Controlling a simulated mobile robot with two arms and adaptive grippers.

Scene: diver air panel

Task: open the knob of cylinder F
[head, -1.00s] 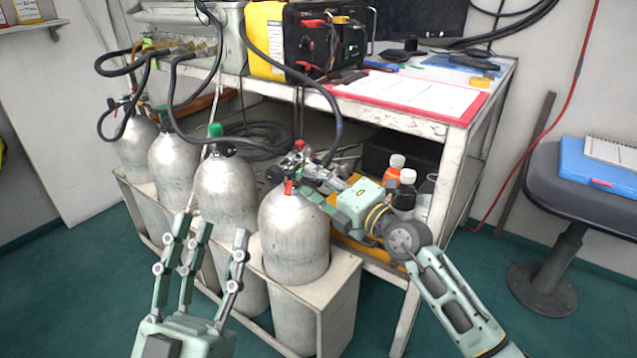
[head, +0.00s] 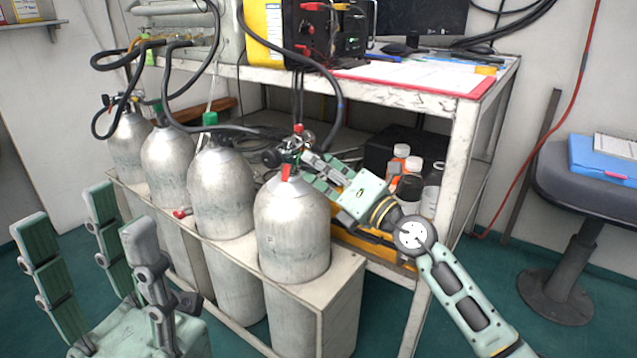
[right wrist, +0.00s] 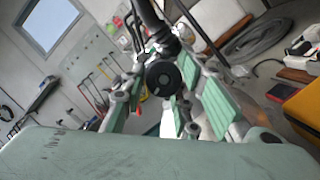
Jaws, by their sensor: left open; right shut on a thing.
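Several grey cylinders stand in a row in the rack. No letter for cylinder F is readable. The nearest cylinder (head: 292,230) has a red tag (head: 287,172) and a valve with a black hose on top. My right gripper (head: 312,165) reaches this valve from the right and is shut on its knob. In the right wrist view the round black knob (right wrist: 163,78) sits between the green fingers, which partly hide the valve. My left gripper (head: 85,220) is open and empty at the lower left, in front of the row and apart from the cylinders.
A pale rack (head: 335,290) holds the cylinders beside a white bench (head: 415,100). Black hoses loop above the valves. Bottles (head: 398,160) stand on the bench's lower shelf behind my right arm. A stool (head: 575,190) stands at the right.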

